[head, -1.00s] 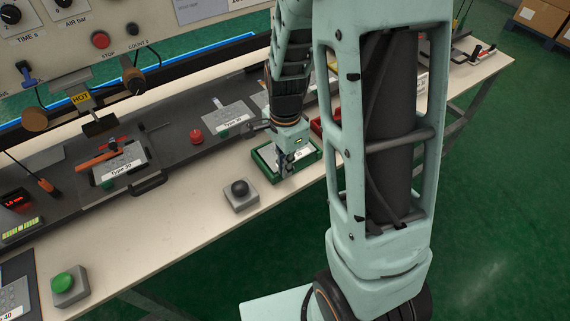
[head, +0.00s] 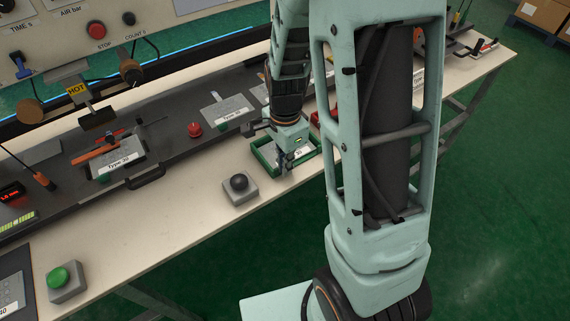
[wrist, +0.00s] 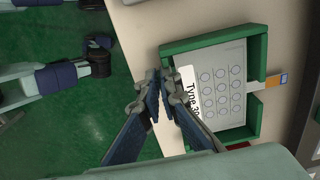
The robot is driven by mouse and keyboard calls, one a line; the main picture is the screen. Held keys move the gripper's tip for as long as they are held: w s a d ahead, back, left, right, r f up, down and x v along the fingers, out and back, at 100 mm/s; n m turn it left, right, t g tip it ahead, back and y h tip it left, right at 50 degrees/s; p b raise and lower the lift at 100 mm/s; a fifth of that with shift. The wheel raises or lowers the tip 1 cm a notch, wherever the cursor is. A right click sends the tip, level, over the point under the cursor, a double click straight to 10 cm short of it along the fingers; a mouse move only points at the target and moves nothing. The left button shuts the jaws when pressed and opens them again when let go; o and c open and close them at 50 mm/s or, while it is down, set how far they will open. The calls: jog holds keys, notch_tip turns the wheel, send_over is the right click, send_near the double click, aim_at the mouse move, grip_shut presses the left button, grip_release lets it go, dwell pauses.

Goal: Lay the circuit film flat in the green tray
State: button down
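The green tray (head: 262,162) stands near the front edge of the bench; it also shows in the wrist view (wrist: 256,50). The circuit film (wrist: 222,85) is pale grey with rows of circles and a white "Type 30" label at its near end. It lies inside the tray walls, looking mostly flat. Its orange and blue tail passes out through the gap in the far wall. My gripper (wrist: 160,92) is at the label end, over the tray's near side, fingertips close together. Whether a film edge is between them is hidden. In the head view my gripper (head: 285,165) points down at the tray.
A grey box with a black knob (head: 240,186) stands left of the tray, and a green-button box (head: 65,282) at the front left. A red button (head: 194,130) and another film (head: 228,110) lie behind. A red bin is close right of the tray.

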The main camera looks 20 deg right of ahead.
jog(key=shift+f, duration=0.25)
jog(key=c, duration=2.1)
grip_release()
jog(key=shift+r, duration=0.1)
notch_tip(320, 180, up, 12)
jog(key=shift+f, duration=0.1)
